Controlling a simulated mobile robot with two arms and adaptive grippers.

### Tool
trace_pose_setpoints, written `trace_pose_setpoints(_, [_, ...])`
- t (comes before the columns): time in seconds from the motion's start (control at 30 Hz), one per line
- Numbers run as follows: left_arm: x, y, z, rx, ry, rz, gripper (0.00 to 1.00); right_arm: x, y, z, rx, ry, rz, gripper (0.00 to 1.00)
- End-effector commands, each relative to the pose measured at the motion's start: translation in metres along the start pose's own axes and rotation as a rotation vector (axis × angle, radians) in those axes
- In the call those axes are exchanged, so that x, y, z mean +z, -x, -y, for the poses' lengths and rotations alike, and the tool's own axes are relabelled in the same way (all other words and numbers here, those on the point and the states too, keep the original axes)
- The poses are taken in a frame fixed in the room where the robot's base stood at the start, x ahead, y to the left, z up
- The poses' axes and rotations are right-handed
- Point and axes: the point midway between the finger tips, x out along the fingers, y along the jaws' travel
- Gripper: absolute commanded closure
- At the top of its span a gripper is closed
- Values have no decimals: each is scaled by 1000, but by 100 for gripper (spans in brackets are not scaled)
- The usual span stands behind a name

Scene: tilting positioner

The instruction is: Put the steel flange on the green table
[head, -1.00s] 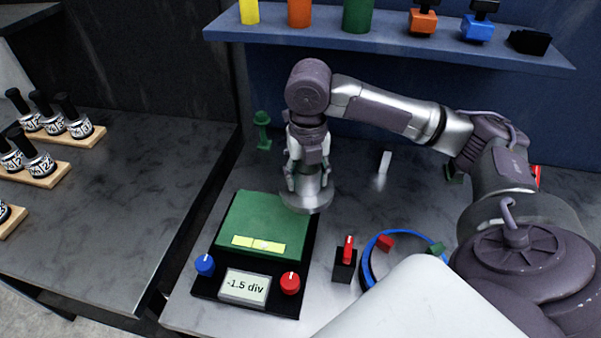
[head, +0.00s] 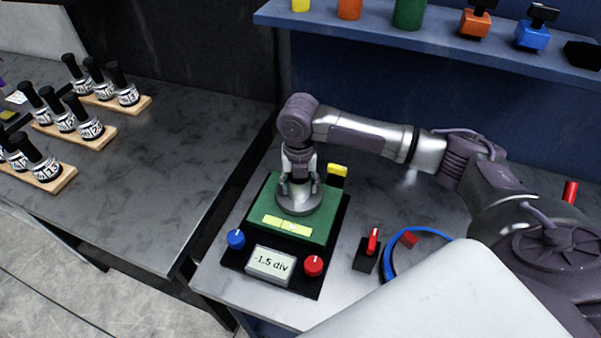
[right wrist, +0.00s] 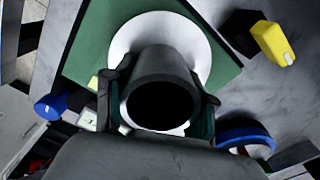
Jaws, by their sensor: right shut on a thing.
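The steel flange (head: 300,206) is a round grey disc with a neck. My right gripper (head: 299,186) is shut on its neck from above. The flange is upright over the green table (head: 262,207), towards its back half; I cannot tell whether it touches the surface. In the right wrist view the flange's pale disc (right wrist: 170,35) lies over the green table (right wrist: 92,42), with a finger of my right gripper (right wrist: 160,100) on each side of the hollow neck. The yellow level strip (head: 286,226) lies at the table's front. My left gripper is not in view.
A blue knob (head: 236,239), a red knob (head: 313,266) and a display (head: 270,264) reading -1.5 div sit at the front. A yellow-topped block (head: 337,170) stands behind the table. A red-levered switch (head: 368,250) and a blue ring (head: 390,262) are to the right.

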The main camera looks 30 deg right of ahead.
Motion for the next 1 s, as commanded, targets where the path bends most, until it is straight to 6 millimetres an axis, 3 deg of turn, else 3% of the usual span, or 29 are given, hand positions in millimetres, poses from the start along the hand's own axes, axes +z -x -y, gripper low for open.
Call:
trace_pose_setpoints(0.43, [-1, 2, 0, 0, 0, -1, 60, 2, -3, -1, 5, 0, 6, 100])
trace_pose_setpoints(0.47, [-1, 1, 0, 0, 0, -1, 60, 0, -6, 0, 1, 1, 2, 40])
trace_pose_setpoints(0.57, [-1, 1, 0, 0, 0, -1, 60, 0, -6, 0, 0, 1, 2, 23])
trace_pose_setpoints(0.6, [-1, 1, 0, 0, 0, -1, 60, 0, -6, 0, 0, 1, 2, 19])
trace_pose_setpoints(1.0, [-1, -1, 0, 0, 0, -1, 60, 1, 1, 0, 2, 0, 3, 19])
